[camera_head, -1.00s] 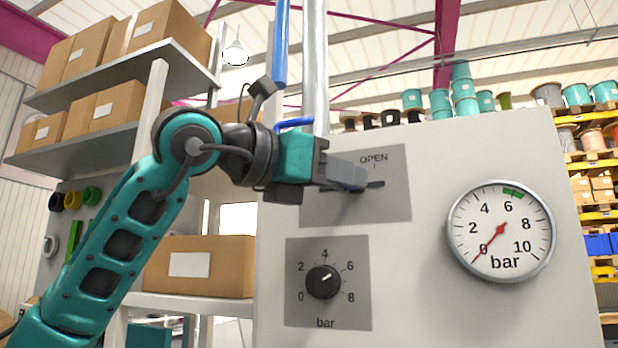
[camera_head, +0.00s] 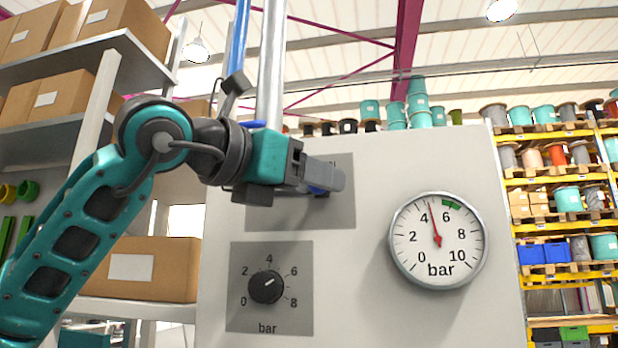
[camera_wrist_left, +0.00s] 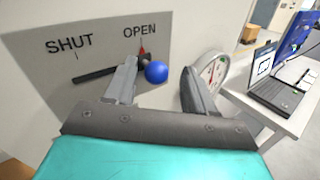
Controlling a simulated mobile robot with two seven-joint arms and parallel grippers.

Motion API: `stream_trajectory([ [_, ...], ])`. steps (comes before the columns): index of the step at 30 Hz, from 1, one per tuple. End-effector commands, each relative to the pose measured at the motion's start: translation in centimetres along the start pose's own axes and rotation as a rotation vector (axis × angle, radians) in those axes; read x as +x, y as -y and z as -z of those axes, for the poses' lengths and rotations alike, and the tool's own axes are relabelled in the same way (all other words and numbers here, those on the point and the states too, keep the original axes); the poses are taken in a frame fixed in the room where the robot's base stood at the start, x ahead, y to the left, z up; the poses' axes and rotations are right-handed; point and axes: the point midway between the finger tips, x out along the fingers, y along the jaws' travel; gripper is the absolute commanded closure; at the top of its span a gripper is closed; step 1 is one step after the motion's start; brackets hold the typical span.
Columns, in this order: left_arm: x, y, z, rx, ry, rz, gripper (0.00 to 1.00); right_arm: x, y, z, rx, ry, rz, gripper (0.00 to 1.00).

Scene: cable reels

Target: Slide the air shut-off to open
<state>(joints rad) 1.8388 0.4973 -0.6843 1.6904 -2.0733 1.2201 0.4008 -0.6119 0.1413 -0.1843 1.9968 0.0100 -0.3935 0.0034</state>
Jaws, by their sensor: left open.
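The air shut-off is a blue ball knob (camera_wrist_left: 156,72) on a dark slot in a grey plate (camera_head: 262,217). In the left wrist view the knob is at the slot's right end, below the word OPEN, with a red pointer (camera_wrist_left: 142,52) just above it. SHUT is printed over the left part. My left gripper (camera_wrist_left: 160,68) is open, its fingers either side of the knob; I cannot tell whether they touch it. In the head view the gripper (camera_head: 328,178) covers most of the slot and the lettering, and a bit of blue shows beneath the fingers. My right gripper is not in view.
A round pressure gauge (camera_head: 438,240) right of the plate reads between 4 and 5 bar. A black regulator knob (camera_head: 266,287) sits below. Shelves with cardboard boxes (camera_head: 140,268) stand left. A laptop (camera_wrist_left: 277,88) on a white table shows in the left wrist view.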

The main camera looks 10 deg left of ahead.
Motion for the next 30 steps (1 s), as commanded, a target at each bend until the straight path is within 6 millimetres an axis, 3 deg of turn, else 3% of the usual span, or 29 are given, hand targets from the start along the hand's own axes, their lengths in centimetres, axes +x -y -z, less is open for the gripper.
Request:
stream_trajectory([
  [5,-1.4,-0.1,0.1,0.0,0.001,-0.002,0.46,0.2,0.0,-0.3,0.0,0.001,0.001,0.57],
  [19,-11.0,-0.1,0.0,0.0,0.003,-0.002,0.46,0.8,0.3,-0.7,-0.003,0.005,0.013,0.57],
  [24,-12.6,0.0,0.0,0.0,0.001,0.0,0.46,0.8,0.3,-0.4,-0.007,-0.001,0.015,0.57],
  [30,-12.9,0.0,0.0,0.0,0.001,0.001,0.46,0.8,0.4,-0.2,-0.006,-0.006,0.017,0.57],
])
